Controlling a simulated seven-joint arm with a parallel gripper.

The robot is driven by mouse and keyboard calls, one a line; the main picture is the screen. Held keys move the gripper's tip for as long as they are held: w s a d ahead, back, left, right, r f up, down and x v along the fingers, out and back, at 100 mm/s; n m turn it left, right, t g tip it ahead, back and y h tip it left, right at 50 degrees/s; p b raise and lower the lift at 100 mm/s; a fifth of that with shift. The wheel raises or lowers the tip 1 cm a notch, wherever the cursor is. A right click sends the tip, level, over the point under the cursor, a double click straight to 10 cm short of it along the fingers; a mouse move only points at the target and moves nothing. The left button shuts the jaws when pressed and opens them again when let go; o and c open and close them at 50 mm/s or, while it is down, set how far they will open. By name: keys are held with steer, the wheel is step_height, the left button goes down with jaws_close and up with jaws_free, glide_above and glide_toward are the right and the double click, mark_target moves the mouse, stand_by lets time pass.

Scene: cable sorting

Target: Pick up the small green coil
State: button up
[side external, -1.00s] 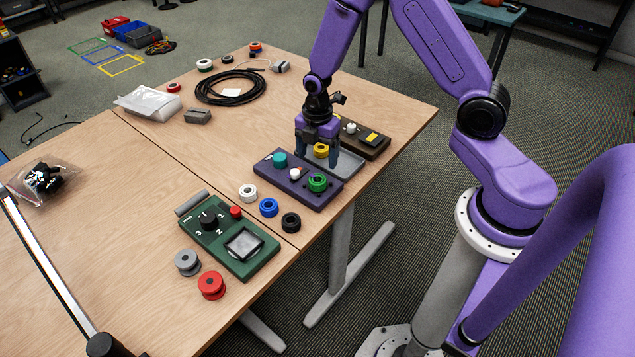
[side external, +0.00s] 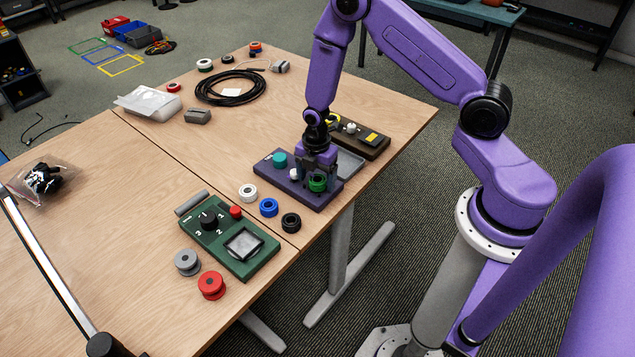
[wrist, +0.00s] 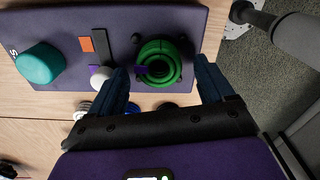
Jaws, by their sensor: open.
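The small green coil (side external: 318,183) sits at the right end of a purple board (side external: 290,193) on the wooden table. In the wrist view the green coil (wrist: 160,62) lies between the two fingers of my gripper (wrist: 162,85), a little beyond the fingertips. My gripper (side external: 316,176) is open and low over the board, with its fingers partly hiding the coil in the side view. The wrist view shows a gap between each finger and the coil.
A white knob (wrist: 101,77) is close beside the left finger, and a teal knob (wrist: 40,63) stands farther left on the board. A grey tray (side external: 349,163) lies behind the board. White, blue (side external: 268,207) and black (side external: 291,222) coils lie in front.

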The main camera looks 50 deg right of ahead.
steer(key=shift+c, duration=0.3)
steer(key=c, duration=1.2)
steer(key=shift+r, duration=0.75)
steer(key=s+r, duration=1.1)
steer(key=s, duration=0.3)
steer(key=shift+a+r, duration=0.2)
steer(key=shift+r, duration=0.05)
